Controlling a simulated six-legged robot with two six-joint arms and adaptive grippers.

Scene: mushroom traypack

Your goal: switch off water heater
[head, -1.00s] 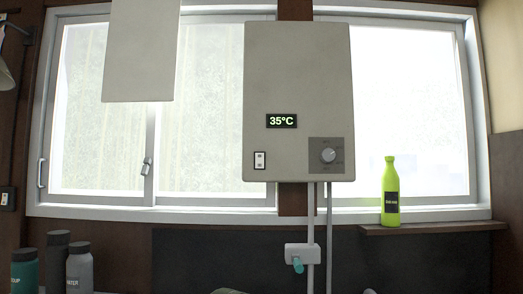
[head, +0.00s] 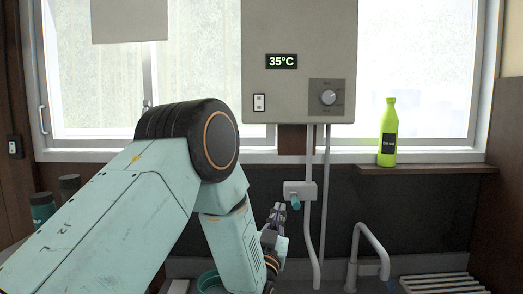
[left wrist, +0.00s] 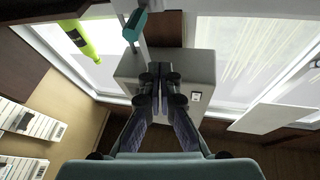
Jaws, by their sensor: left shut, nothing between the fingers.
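The grey water heater (head: 300,60) hangs on the wall before the window, its display (head: 281,61) reading 35°C. My left gripper (head: 277,212) is shut and empty, below the heater near the pipe valve (head: 298,190), apart from the heater. In the left wrist view, the heater (left wrist: 190,62) lies beyond the shut fingers (left wrist: 160,72), with the switch (left wrist: 195,96) right of them; the fingers cover part of its front. My right gripper is out of view.
Pipes (head: 310,225) run down from the heater to the sink area with a grey tap (head: 368,240). A green bottle (head: 388,135) stands on the ledge at right. A pale panel (head: 130,18) hangs upper left.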

